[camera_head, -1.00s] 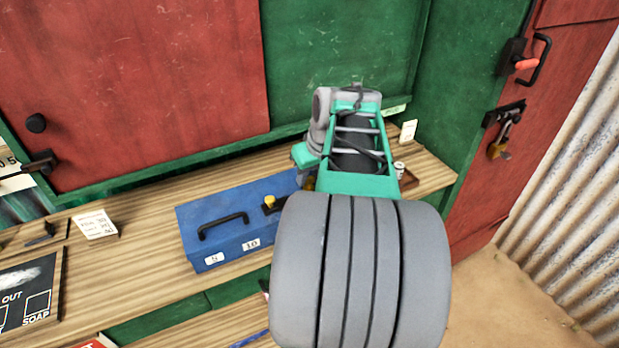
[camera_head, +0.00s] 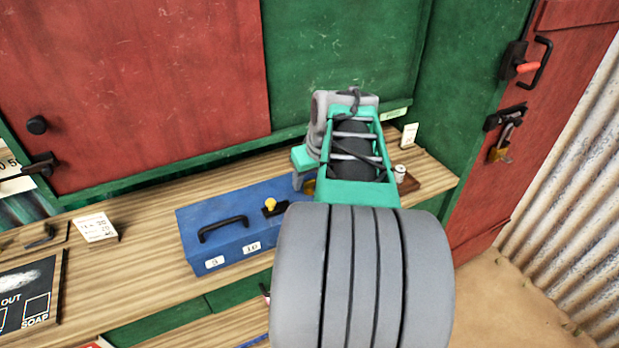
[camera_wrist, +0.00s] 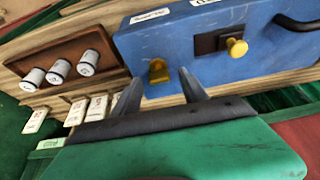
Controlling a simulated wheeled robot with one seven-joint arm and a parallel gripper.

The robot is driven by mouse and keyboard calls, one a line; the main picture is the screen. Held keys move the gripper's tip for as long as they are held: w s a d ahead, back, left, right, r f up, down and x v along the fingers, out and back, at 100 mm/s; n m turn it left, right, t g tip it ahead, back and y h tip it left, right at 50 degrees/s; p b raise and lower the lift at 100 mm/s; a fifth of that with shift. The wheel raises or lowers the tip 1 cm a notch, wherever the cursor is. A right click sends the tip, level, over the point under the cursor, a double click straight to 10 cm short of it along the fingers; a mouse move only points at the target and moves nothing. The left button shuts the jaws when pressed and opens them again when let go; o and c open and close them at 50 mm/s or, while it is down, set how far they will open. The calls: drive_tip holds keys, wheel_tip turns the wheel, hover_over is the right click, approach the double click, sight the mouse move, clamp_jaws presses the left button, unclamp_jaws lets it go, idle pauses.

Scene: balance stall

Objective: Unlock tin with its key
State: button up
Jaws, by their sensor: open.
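The blue tin (camera_head: 222,222) stands on the wooden counter, with a black handle and number labels. A dark plate with a yellow knob (camera_head: 270,205) sits on it; this knob also shows in the wrist view (camera_wrist: 236,47). A second, small yellow piece (camera_wrist: 158,71) shows near the tin's end in the wrist view; I cannot tell whether it is the key. My gripper (camera_wrist: 159,80) is open, its two dark fingers pointing at that yellow piece, one on each side in the picture. Whether they touch it is unclear. My arm hides the tin's right end in the head view.
A brown wooden block (camera_wrist: 62,62) holds several small silver weights beside the tin. Small white cards (camera_wrist: 98,108) stand near it. A price card (camera_head: 96,227) and a chalkboard (camera_head: 30,290) lie left. A brass padlock (camera_head: 499,155) hangs on the red door.

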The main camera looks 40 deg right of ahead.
drive_tip(key=d+v, duration=0.1)
drive_tip(key=v, duration=0.6)
drive_tip(key=shift+a+r, duration=0.4)
drive_tip(key=shift+a, duration=0.1)
drive_tip(key=shift+s+a, duration=0.15)
drive_tip(key=shift+s, duration=0.05)
